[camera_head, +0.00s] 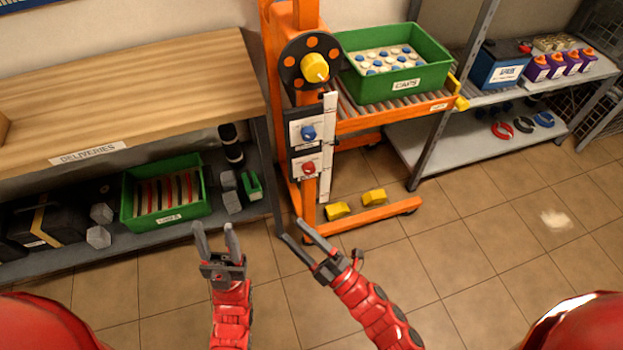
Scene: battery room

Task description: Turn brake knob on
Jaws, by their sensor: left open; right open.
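An orange lift stand carries a black disc (311,62) with orange dots and a yellow knob (314,68) at its centre. Below it on the post are a blue knob (307,132) and a red knob (308,168), each on a white labelled plate. The labels are too small to read, so I cannot tell which is the brake knob. My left gripper (213,228) is open and empty, in front of the deliveries shelf. My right gripper (289,229) is open and empty, in front of and below the red knob. Neither touches a knob.
The stand's roller platform holds a green crate (404,87) of caps. Yellow blocks (374,197) lie by its orange foot. A wooden deliveries shelf (130,90) stands left, with a green bin (127,200) below. A metal rack (425,140) stands right.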

